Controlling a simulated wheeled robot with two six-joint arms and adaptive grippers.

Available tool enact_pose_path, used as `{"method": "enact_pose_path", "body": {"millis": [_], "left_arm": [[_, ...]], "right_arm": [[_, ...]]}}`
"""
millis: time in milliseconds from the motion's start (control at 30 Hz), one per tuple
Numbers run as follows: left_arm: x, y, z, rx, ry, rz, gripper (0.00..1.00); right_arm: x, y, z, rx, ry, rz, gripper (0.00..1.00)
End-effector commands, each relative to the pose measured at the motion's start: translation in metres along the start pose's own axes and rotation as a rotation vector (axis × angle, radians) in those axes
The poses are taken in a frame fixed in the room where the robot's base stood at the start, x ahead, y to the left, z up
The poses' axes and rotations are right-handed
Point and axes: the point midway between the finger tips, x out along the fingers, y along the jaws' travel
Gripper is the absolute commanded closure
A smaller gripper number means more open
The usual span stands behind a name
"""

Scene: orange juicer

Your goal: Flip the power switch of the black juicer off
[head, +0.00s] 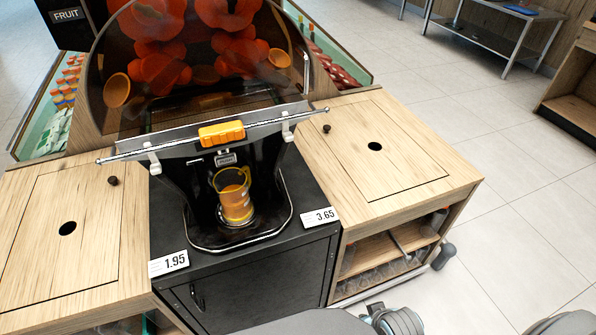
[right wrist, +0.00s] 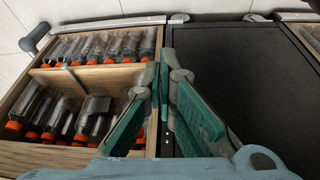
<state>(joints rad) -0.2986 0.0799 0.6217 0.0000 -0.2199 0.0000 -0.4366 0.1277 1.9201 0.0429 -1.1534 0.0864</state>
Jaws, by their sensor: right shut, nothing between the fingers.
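The black juicer (head: 174,184) stands in the middle of the head view on a black cabinet. A glass of orange juice (head: 236,197) stands in the juicer's front opening. My right gripper (right wrist: 166,72) is shut and empty in the right wrist view, in front of the cabinet and bottle shelves, away from the juicer. My left gripper is out of view.
Wooden counters (head: 440,150) flank the juicer. Price cards (head: 168,263) stand by its base. The black cabinet front (right wrist: 235,85) and shelves of orange-capped bottles (right wrist: 85,75) fill the right wrist view. Tiled floor (head: 510,130) is open at the right.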

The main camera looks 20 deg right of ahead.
Motion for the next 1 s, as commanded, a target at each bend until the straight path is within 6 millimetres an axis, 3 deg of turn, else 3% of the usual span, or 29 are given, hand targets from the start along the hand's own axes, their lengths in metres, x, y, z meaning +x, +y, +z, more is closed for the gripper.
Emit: {"method": "enact_pose_path", "body": {"millis": [167,467,600,700,800,1000], "left_arm": [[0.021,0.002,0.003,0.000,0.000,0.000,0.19],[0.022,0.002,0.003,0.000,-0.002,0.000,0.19],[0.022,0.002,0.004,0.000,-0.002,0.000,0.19],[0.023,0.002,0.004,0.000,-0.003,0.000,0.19],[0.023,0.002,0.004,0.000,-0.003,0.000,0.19],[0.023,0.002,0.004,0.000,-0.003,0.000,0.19]], "right_arm": [[-0.059,-0.012,-0.059,0.073,0.136,-0.050,1.00],[-0.109,-0.026,-0.233,0.508,0.454,-0.346,1.00],[-0.150,-0.024,-0.317,0.738,0.565,-0.556,1.00],[-0.184,-0.020,-0.364,0.875,0.614,-0.706,1.00],[-0.205,-0.016,-0.389,0.955,0.632,-0.799,1.00],[-0.211,-0.016,-0.395,0.979,0.634,-0.828,1.00]]}}
